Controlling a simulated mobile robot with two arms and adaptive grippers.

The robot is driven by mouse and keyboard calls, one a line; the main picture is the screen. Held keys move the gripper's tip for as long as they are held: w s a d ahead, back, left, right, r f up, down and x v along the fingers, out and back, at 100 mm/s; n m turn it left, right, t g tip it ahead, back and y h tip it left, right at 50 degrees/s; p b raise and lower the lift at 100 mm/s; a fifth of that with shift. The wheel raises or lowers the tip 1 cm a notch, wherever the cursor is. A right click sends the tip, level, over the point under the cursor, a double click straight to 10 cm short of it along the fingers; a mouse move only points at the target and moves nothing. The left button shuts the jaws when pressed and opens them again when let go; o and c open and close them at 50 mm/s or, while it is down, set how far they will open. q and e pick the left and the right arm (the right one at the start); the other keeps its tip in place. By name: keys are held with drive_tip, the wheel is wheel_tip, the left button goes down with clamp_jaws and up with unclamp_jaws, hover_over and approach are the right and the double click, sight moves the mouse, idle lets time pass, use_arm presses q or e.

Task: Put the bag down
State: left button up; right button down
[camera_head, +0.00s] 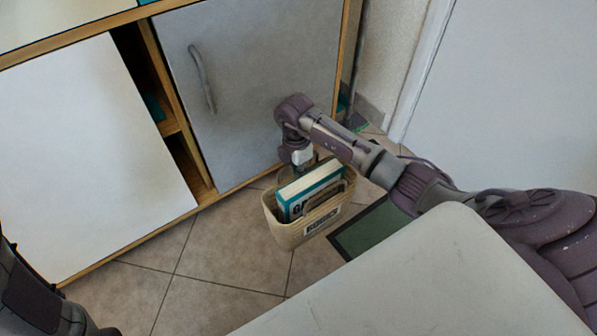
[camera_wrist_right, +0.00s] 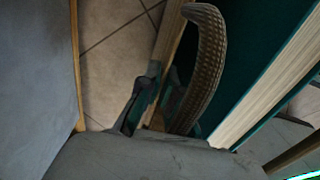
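The bag (camera_head: 303,228) is a beige woven carrier with books in it and a dark-lettered label on its front. It is upright, low over the tiled floor; I cannot tell whether its base touches. My right gripper (camera_head: 297,168) reaches down at the bag's top left side. In the right wrist view, the bag's woven handle (camera_wrist_right: 205,65) runs close against the right gripper (camera_wrist_right: 155,108), which appears shut on it; one finger is mostly hidden. My left arm enters at the lower left, but its gripper is out of view.
A cabinet with a white door (camera_head: 85,160) and a grey door (camera_head: 255,80) stands behind the bag. The tiled floor (camera_head: 215,255) left of the bag is clear. A pale surface (camera_head: 430,285) fills the front.

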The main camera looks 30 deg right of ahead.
drive_tip(key=c, duration=1.3)
unclamp_jaws()
